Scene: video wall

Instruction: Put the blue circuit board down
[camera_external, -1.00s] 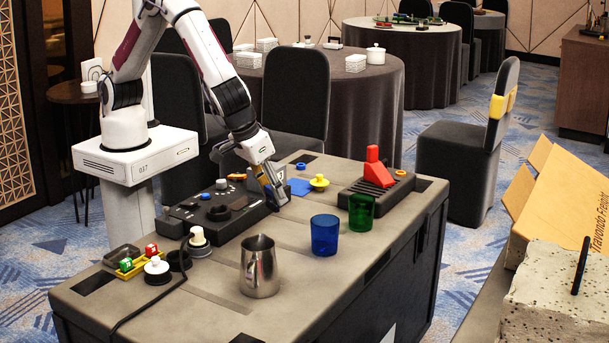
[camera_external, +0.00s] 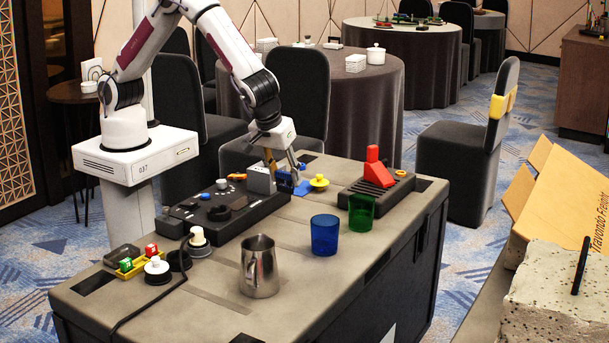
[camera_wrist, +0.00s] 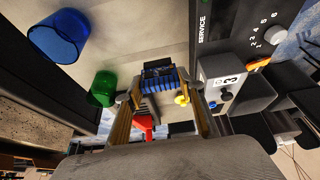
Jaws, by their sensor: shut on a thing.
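My gripper (camera_external: 284,170) points down over the back edge of the grey case-top table, just right of the black control panel. It is shut on the blue circuit board (camera_external: 286,181). In the wrist view the board (camera_wrist: 160,80), blue with dark parts on it, sits between the two fingertips (camera_wrist: 162,97). I cannot tell whether the board touches the table or the patch.
A yellow knob-like piece (camera_external: 319,182) stands close on the right. A grey box (camera_external: 261,180) is close on the left, on the black panel (camera_external: 222,215). A red block (camera_external: 376,170) on a black base, blue cup (camera_external: 325,235), green cup (camera_external: 361,213) and steel pitcher (camera_external: 260,268) stand farther off.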

